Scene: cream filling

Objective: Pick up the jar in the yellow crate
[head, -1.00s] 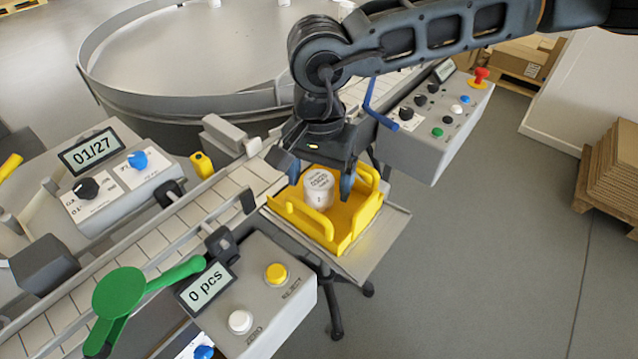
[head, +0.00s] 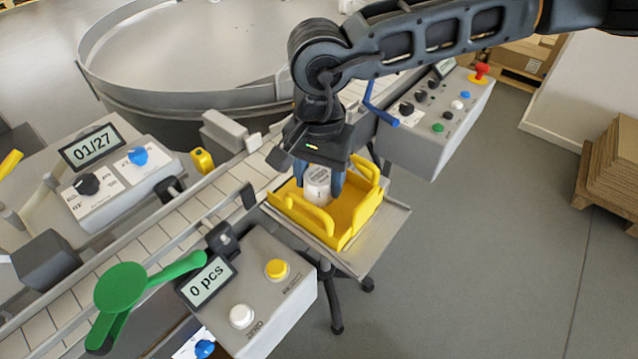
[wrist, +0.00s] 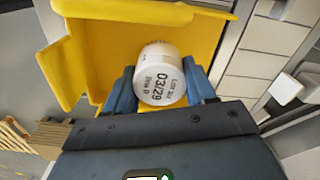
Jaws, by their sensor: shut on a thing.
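The white jar (head: 317,186) with printed text on its lid stands inside the yellow crate (head: 352,227). My gripper (head: 320,184) reaches down from above and is shut on the jar, with a blue finger on each side. The yellow crate also shows in the wrist view (wrist: 110,45) around and beyond the jar. The jar's base is hidden, so I cannot tell whether it touches the crate floor.
The crate rests on a grey stand (head: 385,238) beside the conveyor (head: 190,220). A grey control box (head: 255,295) reading "0 pcs" is at the front left, with a green paddle (head: 122,288) near it. Another control box (head: 435,125) stands behind the crate.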

